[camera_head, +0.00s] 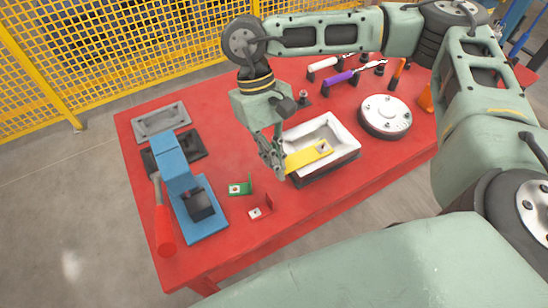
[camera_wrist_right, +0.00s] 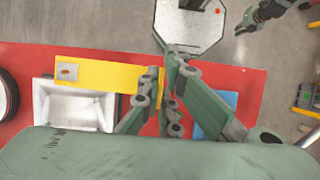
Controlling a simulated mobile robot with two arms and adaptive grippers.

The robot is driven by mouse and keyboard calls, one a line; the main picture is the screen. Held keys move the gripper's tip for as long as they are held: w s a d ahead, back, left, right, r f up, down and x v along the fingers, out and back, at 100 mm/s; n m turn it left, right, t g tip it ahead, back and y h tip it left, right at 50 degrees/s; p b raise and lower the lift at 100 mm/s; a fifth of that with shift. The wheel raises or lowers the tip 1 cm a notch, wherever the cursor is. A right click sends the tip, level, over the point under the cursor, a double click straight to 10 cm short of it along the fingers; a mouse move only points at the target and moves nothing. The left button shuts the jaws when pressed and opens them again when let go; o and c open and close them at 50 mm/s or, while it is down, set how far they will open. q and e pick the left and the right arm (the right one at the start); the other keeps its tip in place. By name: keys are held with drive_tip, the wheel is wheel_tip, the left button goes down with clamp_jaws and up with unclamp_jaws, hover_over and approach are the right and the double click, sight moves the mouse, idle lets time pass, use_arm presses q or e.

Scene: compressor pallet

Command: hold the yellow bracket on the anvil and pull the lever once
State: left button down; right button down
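The yellow bracket (camera_head: 308,155) is a flat bar with a hole plate at its far end. My right gripper (camera_head: 279,165) is shut on its left end and holds it over the white-lined bin. The bracket (camera_wrist_right: 100,74) and gripper (camera_wrist_right: 158,105) also show in the right wrist view. The blue press (camera_head: 172,165) stands at the table's left, apart from the bracket. Its dark anvil block (camera_head: 199,204) sits on the blue base, and its red-handled lever (camera_head: 164,220) hangs at its left side. What looks like my left gripper (camera_wrist_right: 246,22) is small in the wrist view; its fingers are unclear.
The white-lined bin (camera_head: 345,153) stands mid-table. A green bracket (camera_head: 240,188) and a red bracket (camera_head: 263,209) lie between bin and press. A grey tray (camera_head: 160,121) is at back left; a round flange (camera_head: 385,116) and tools are at right. A yellow fence stands behind.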

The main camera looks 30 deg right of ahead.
drive_tip(key=shift+f, duration=0.1)
drive_tip(key=shift+d+f+m+y, duration=0.1)
drive_tip(key=shift+f+m+y, duration=0.25)
drive_tip(key=shift+m, duration=0.25)
drive_tip(key=w+a+f+m+t, duration=0.1)
drive_tip(key=a+f+m+t, duration=0.2)
drive_tip(key=m, duration=1.4)
drive_tip(key=w+a+f+m+t, duration=0.2)
drive_tip(key=a+f+m+t, duration=0.2)
drive_tip(key=m, duration=1.3)
wheel_tip(320, 180, down, 2)
drive_tip(key=shift+f+m+t, duration=0.25)
drive_tip(key=shift+m+t, duration=0.05)
drive_tip(key=shift+t, duration=0.9)
